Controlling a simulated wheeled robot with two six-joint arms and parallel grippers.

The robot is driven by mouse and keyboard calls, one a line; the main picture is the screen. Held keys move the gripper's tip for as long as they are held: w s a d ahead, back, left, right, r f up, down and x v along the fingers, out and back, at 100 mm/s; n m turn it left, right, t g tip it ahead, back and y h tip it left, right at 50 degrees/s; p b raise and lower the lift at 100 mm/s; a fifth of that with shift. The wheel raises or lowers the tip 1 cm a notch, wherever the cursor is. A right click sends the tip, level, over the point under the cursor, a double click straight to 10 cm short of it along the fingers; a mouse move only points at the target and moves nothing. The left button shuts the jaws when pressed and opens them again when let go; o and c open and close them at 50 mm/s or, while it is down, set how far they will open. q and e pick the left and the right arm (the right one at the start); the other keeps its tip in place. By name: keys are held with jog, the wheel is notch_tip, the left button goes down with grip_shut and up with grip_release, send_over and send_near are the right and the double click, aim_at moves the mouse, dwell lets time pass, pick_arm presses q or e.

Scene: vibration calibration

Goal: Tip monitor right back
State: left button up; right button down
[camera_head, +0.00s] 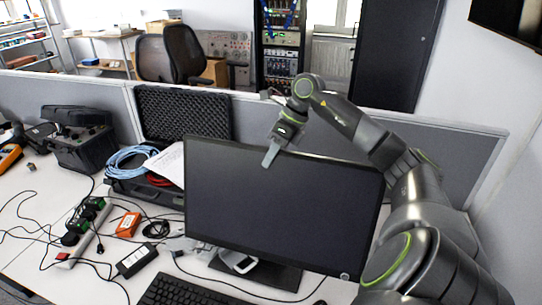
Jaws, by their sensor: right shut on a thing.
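A black monitor (278,212) stands on a dark stand (262,275) on the white desk, its dark screen facing me. It looks slightly rotated in the picture, with its right side lower. My right arm comes in from the right and reaches over the monitor's top. My right gripper (269,158) is at the monitor's top edge, left of its middle, shut on that edge. One finger shows in front of the screen; the part behind the monitor is hidden. My left gripper is not in view.
A black keyboard (185,291) lies in front of the monitor. An open black case (150,190) with blue cable stands left of it. Cables, a power strip (85,235) and an orange box (128,225) clutter the desk's left. A grey partition (330,130) stands behind.

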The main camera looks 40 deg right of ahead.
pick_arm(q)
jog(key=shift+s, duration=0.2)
pick_arm(e)
jog(key=shift+d+f, duration=0.1)
jog(key=shift+d, duration=0.1)
jog(key=c, duration=1.6)
grip_release()
jog(key=shift+o, duration=1.2)
jog(key=shift+w+d+f, duration=0.1)
jog(key=shift+w, duration=0.05)
jog(key=shift+d, duration=0.15)
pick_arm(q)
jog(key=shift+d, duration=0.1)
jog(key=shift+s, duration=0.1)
